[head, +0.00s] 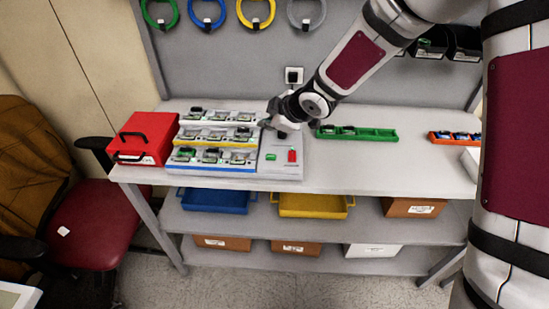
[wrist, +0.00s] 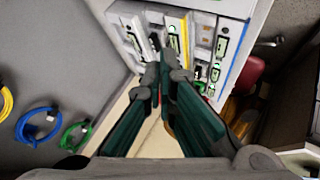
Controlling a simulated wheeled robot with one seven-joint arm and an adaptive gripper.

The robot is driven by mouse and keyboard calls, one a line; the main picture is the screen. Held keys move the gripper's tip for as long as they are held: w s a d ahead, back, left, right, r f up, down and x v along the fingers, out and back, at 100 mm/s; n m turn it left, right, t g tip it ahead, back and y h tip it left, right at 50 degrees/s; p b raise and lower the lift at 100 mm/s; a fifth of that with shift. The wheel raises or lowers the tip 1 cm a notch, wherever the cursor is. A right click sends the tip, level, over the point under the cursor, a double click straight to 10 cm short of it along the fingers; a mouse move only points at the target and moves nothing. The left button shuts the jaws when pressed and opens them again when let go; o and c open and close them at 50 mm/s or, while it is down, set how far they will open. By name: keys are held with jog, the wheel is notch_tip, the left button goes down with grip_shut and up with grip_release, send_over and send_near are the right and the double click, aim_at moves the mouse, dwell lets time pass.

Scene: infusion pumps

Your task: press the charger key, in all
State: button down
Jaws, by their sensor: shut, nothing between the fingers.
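The charger (head: 213,168) stands on the left half of the bench as stepped rows with white, yellow and blue edges. Small devices with green parts sit in its slots. A grey panel (head: 268,170) at its right carries a small green patch (head: 271,157) and a red one (head: 292,156); I cannot tell which key is the charger's. My gripper (head: 264,123) is above the right end of the rows, behind the panel's patches, and seems apart from them. In the wrist view its dark green fingers (wrist: 166,65) are shut and empty, pointing towards the charger rows (wrist: 205,38).
A red case (head: 143,138) stands at the bench's left end. A green tray (head: 357,133) lies right of the panel, and an orange tray (head: 455,138) farther right. Coloured cable loops (head: 207,14) hang on the back wall. The bench front right of the panel is clear.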

jog(key=b, duration=0.6)
send_over(269, 158)
notch_tip(269, 158, down, 7)
jog(key=shift+w+f, duration=0.1)
jog(key=shift+w, duration=0.05)
jog(key=shift+f+b, duration=0.65)
jog(key=shift+f, duration=0.15)
jog(key=shift+f, duration=0.1)
dwell(0.7)
jog(key=shift+f+b, duration=0.3)
jog(key=shift+b, duration=0.1)
jog(key=shift+f+b, duration=0.4)
dwell(0.7)
jog(key=shift+r, duration=0.1)
jog(key=shift+r+p, duration=0.65)
jog(key=shift+r, duration=0.05)
jog(key=shift+r, duration=0.1)
